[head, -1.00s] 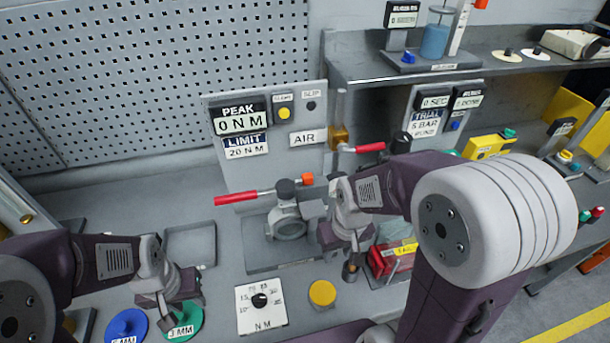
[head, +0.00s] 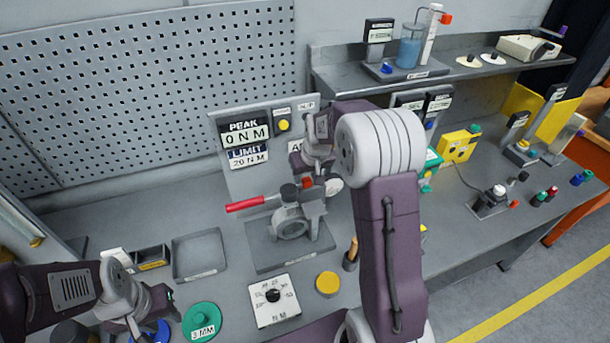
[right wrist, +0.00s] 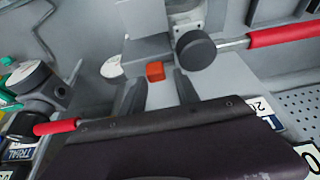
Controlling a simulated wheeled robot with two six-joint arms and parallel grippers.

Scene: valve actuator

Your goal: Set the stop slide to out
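The valve actuator (head: 290,222) stands on a grey base plate in the middle of the bench, with a red-handled lever (head: 245,203) pointing left. A small orange-red block, which looks like the stop slide (head: 307,183), sits at its upper side. It also shows in the right wrist view (right wrist: 155,71). My right gripper (head: 306,170) is just above and behind the block; in the right wrist view its two fingers (right wrist: 157,85) are apart, with the block between their tips. Contact cannot be told. My left gripper (head: 138,325) hangs at lower left near the blue disc; its fingers are unclear.
A panel with PEAK and LIMIT displays (head: 245,140) stands behind the actuator. A dial plate (head: 273,299), a yellow button (head: 327,283) and a green disc (head: 201,320) lie in front. An empty tray (head: 199,255) is to the left. The black lever hub (right wrist: 195,49) is close beside the block.

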